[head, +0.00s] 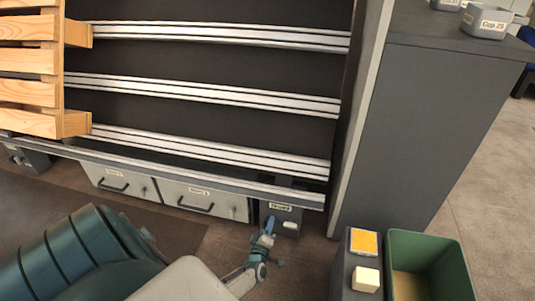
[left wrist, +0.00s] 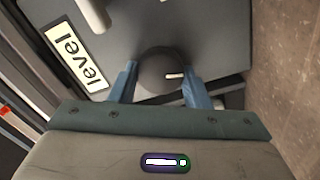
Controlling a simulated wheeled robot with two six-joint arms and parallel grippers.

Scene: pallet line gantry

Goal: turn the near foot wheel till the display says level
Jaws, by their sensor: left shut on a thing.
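The near foot wheel (left wrist: 158,66) is a round dark knob with a small white mark on a dark grey housing, seen in the left wrist view. My left gripper (left wrist: 161,76) has its two blue fingers on either side of the wheel and is shut on it. In the head view the display (head: 281,207) is on the small dark foot housing (head: 287,225) below the rack. My left gripper (head: 267,232) reaches it from below and hides the wheel there. My right gripper is not in view.
Two grey drawers (head: 190,193) are left of the foot housing. A green bin (head: 455,270) and a dark post with a yellow-orange panel (head: 364,241) stand at the lower right. A tall grey cabinet (head: 430,120) is behind them. Wooden slats (head: 28,60) are at the upper left.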

